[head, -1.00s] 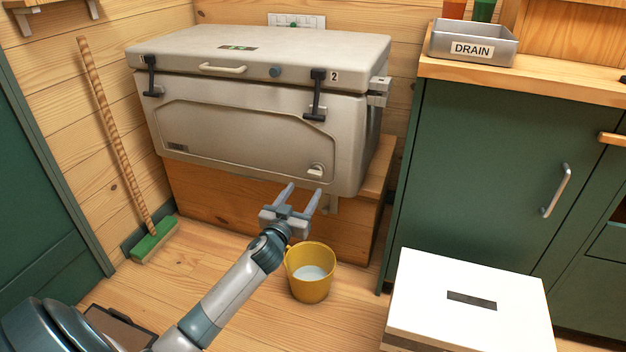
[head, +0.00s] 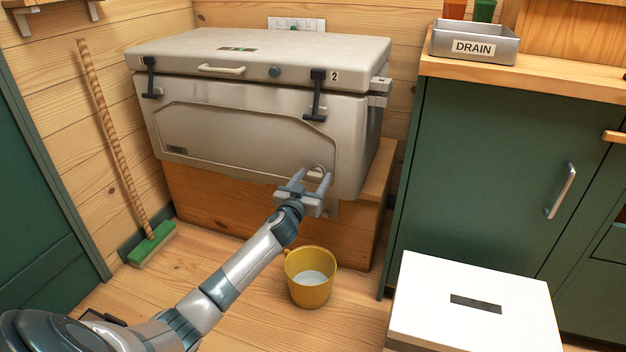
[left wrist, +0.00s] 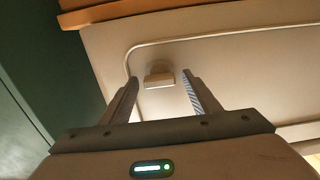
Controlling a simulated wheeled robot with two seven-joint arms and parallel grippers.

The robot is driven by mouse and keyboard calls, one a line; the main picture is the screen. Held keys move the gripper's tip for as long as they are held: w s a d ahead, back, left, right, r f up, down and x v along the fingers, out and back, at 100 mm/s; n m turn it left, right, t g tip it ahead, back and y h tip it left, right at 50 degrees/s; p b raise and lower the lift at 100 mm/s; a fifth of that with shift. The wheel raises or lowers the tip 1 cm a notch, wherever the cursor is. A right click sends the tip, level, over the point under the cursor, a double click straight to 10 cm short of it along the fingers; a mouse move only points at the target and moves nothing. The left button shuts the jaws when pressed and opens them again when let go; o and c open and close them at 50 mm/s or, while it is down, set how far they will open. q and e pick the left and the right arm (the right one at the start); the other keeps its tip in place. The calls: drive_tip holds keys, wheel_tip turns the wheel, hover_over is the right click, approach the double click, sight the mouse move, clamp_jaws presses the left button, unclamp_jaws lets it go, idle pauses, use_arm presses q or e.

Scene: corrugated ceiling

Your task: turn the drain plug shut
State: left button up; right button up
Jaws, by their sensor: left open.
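The drain plug (head: 318,170) is a small pale fitting low on the right of the cooler's front. In the left wrist view the drain plug (left wrist: 158,76) shows as a pale block beyond the fingertips, between their lines. The cooler (head: 230,135) is beige, with its lid down, on a wooden bench. My left gripper (head: 309,178) is open just in front of the plug, and its fingers partly cover it. In the left wrist view the left gripper (left wrist: 160,80) has an empty gap; I cannot tell whether it touches the plug. My right gripper is not in view.
A yellow bucket (head: 311,282) with pale liquid stands on the floor below the plug. A white box (head: 470,305) stands at the lower right. A metal tray labelled DRAIN (head: 473,42) sits on the counter. A broom (head: 150,245) leans at the left wall.

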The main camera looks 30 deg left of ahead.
use_arm(q)
drive_tip(key=shift+c, duration=0.3)
drive_tip(key=c, duration=1)
